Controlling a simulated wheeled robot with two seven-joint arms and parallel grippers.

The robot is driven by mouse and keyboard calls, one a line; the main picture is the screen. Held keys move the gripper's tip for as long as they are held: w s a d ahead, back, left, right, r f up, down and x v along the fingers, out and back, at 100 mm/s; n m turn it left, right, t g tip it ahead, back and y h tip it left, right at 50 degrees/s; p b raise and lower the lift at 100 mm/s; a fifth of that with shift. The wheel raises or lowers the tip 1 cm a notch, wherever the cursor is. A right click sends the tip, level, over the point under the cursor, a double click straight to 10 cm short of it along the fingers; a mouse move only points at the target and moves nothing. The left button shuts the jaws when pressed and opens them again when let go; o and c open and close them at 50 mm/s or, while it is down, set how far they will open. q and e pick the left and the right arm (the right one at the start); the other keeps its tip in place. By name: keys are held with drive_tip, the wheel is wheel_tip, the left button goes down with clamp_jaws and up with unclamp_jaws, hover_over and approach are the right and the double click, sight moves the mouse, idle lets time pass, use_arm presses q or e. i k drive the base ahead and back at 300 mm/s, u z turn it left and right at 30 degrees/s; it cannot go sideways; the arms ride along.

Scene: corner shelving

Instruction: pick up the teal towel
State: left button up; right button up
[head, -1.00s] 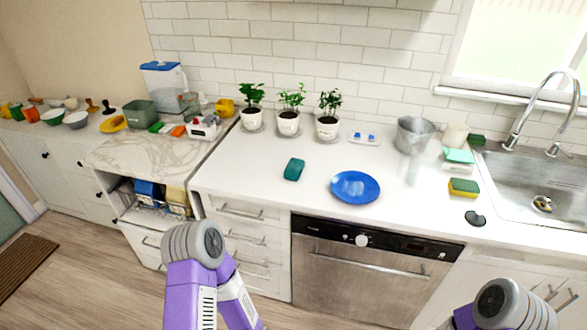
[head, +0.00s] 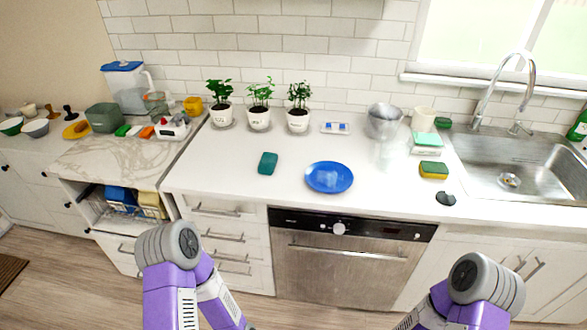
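A small dark teal block-shaped item (head: 267,163), possibly the folded towel, lies flat on the white counter left of the blue plate. A lighter teal piece (head: 426,139) lies on a white item at the right, near the sink; I cannot tell which of the two is the towel. Only my arm links show at the bottom of the head view. Both grippers are out of view, and nothing shows touching either teal item.
A blue plate (head: 329,177) lies near the counter's front edge. Several potted plants (head: 259,119) line the wall. A yellow-green sponge (head: 433,170) and the metal sink (head: 520,165) are at the right. The dishwasher (head: 338,262) is below. The counter around the dark teal item is clear.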

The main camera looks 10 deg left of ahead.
sight(268, 163)
drive_tip(key=u, duration=1.9)
drive_tip(key=i, duration=1.2)
drive_tip(key=z, duration=1.3)
